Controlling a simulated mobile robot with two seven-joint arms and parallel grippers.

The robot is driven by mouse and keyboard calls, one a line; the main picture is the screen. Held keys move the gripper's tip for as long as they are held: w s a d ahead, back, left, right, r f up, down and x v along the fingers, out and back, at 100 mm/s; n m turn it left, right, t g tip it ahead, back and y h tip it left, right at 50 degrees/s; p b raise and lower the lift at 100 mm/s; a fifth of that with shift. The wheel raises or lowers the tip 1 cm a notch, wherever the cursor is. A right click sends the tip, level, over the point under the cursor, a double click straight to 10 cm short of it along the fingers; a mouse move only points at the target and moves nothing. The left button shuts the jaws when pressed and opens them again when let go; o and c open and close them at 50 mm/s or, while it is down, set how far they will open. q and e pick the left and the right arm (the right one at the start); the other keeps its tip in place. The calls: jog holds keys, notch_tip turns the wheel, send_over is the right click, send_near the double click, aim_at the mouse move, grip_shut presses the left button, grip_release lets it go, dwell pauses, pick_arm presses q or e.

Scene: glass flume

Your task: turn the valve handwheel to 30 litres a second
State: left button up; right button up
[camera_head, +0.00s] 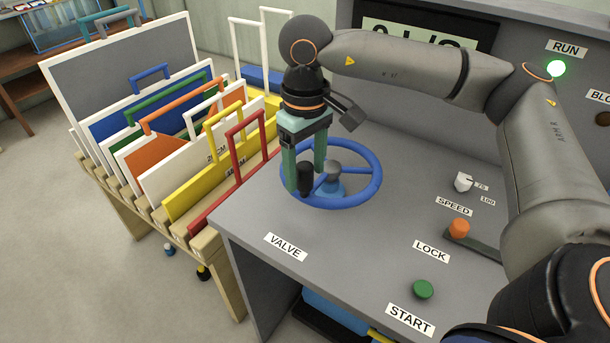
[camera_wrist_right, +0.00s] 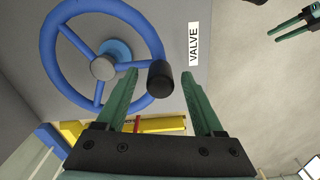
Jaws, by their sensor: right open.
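The blue valve handwheel (camera_head: 372,190) lies flat on the grey console, with a grey hub and a black knob (camera_head: 305,179) on its rim. In the right wrist view the wheel (camera_wrist_right: 157,40) is at the upper left and the knob (camera_wrist_right: 160,76) is between my fingertips. My right gripper (camera_head: 307,172) points down, open, its fingers on either side of the knob with visible gaps in the wrist view. A dark display (camera_head: 385,25) at the back is partly hidden by my right arm. Green fingers of my left gripper (camera_wrist_right: 292,24) show at the wrist view's upper right, partly cut off.
A wooden rack (camera_head: 205,245) of coloured framed panels with upright handles stands left of the console. The console bears a white speed knob (camera_head: 463,182), an orange lock knob (camera_head: 459,228) and a green start button (camera_head: 423,289). A green run lamp (camera_head: 556,68) is lit.

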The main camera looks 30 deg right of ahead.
jog(key=shift+f, duration=1.1)
grip_shut()
dwell(0.7)
